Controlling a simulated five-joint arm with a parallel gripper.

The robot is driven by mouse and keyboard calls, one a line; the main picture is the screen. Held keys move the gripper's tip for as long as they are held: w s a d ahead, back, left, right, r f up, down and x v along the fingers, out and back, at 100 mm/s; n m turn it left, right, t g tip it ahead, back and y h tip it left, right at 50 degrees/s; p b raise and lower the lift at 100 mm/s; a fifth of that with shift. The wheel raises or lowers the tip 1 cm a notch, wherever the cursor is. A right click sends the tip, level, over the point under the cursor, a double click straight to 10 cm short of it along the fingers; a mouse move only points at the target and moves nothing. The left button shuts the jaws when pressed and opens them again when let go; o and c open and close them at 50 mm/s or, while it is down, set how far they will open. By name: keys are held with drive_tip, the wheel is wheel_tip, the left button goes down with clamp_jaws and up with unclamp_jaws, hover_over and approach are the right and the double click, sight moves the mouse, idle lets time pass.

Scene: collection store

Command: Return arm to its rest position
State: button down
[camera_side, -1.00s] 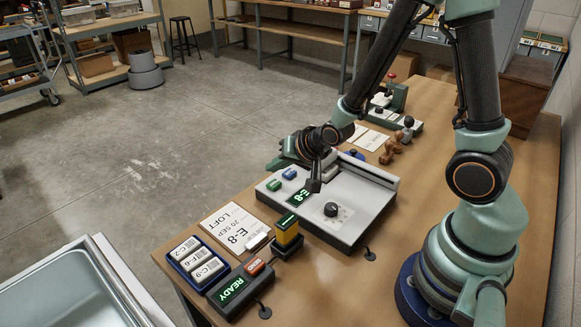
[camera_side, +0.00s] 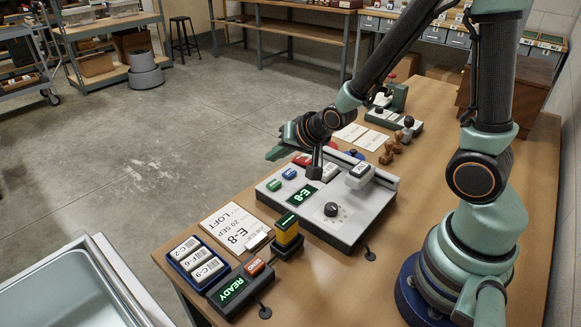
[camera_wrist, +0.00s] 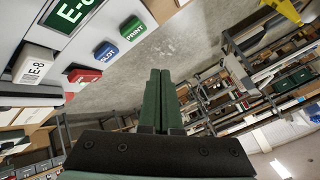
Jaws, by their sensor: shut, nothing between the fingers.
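My gripper (camera_side: 278,152) is shut and empty, held in the air above the far left edge of the grey-white machine (camera_side: 345,215). In the wrist view its two dark green fingers (camera_wrist: 159,80) lie together and point out over the concrete floor. The machine has a lit E-8 screen (camera_side: 301,196), a dark knob (camera_side: 331,209) and green (camera_side: 273,185), blue (camera_side: 289,173) and red buttons. The red button (camera_wrist: 83,77) shows clearly in the wrist view, beside a white block marked E 8 (camera_wrist: 35,66).
A LOFT E-8 card (camera_side: 236,226), a blue tray (camera_side: 172,262) of labelled pieces and a READY unit (camera_side: 238,288) lie at the front of the bench (camera_side: 440,130). The air left of the gripper is clear.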

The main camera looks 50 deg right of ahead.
drive_tip(key=s+r+n+g, duration=0.3)
drive_tip(key=s+r+n, duration=0.5)
drive_tip(key=s+r, duration=0.5)
drive_tip(key=shift+s+a+r+g, duration=0.15)
drive_tip(key=shift+s+r+g, duration=0.05)
drive_tip(key=shift+r+g, duration=0.1)
